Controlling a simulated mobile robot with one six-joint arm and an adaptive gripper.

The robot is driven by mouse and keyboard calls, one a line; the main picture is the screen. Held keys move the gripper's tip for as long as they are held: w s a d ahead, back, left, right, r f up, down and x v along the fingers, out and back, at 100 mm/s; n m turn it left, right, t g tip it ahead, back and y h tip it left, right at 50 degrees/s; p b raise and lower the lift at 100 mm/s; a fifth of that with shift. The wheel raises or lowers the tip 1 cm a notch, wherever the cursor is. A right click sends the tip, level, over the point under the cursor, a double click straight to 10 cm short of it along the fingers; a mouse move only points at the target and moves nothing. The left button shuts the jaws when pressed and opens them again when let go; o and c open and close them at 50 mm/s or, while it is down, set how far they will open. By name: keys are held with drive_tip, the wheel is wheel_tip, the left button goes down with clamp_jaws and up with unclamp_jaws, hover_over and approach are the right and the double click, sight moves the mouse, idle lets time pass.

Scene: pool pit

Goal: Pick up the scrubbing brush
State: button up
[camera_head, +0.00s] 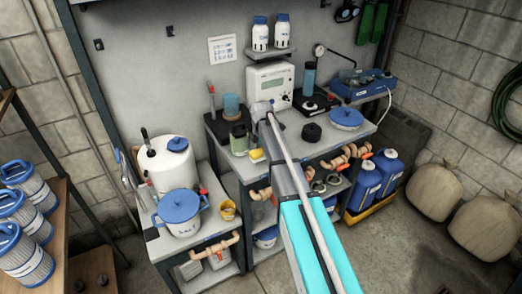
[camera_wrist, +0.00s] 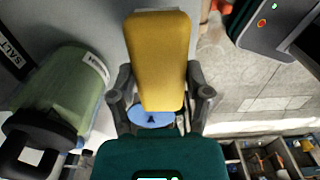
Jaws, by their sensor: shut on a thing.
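The scrubbing brush (camera_wrist: 157,58) shows in the wrist view as a yellow block, standing out lengthwise from between the two dark fingers of my gripper (camera_wrist: 159,92). The fingers are shut on its near end, one on each side. Its bristles cannot be made out. In the head view, a small yellow block (camera_head: 257,155), apparently the brush, is at the workbench's front edge, beside a green jar. My arm's end hides the fingers there. Whether the brush touches the bench cannot be told.
The green jar (camera_wrist: 62,88) with a black handle stands close on the left; it also shows in the head view (camera_head: 239,139). A white meter box (camera_head: 271,82) stands behind. A black round piece (camera_head: 312,132) and blue dish (camera_head: 346,117) lie to the right.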

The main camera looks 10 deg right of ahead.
drive_tip(key=s+a+r+p, duration=0.2)
drive_tip(key=s+r+p, duration=0.6)
drive_tip(key=s, duration=0.5)
drive_tip(key=shift+a+r, duration=0.35)
drive_tip(key=shift+r, duration=0.15)
drive_tip(key=o, duration=0.5)
drive_tip(key=c, duration=0.3)
drive_tip(key=shift+f+b, duration=0.75)
drive_tip(key=shift+f, duration=0.05)
drive_tip(key=shift+c, duration=0.2)
drive_tip(key=shift+s, duration=0.1)
